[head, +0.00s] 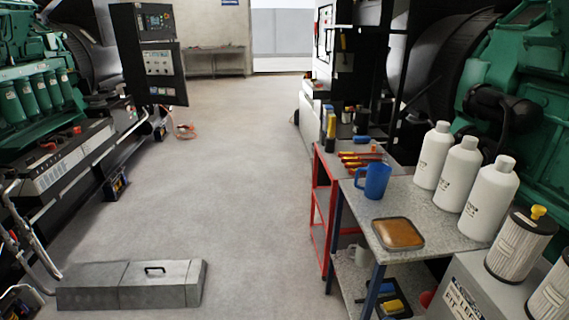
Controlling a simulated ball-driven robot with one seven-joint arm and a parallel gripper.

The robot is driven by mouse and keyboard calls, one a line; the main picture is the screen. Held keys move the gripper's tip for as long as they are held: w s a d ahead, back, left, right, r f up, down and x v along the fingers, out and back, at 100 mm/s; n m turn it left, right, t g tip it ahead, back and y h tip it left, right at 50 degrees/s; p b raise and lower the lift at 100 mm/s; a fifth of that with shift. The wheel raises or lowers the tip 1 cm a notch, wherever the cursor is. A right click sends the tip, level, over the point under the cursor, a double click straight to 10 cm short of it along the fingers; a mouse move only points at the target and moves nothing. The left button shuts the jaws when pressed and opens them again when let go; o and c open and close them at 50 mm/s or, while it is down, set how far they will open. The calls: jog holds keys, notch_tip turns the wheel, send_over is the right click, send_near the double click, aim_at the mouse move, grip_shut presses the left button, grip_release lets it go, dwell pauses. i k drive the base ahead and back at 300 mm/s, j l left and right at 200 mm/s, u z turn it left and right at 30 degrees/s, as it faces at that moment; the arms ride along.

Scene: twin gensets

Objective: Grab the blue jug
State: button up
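The blue jug (376,181) stands upright on the grey speckled top of a bench (424,218) at the right of the head view. Its handle points left, over the bench's left edge. A brown-topped square tray or pad (398,233) lies in front of it, apart from it. White bottles stand to its right. My gripper is not in this view.
White bottles (487,205) and ribbed filters (521,245) stand at the right. A red-framed cart (322,198) with orange-handled tools adjoins the bench. A grey floor box (130,284) lies at lower left. Green gensets (524,100) flank both sides; the middle floor is clear.

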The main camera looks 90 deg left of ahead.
aim_at(378, 174)
jog(key=u, duration=1.8)
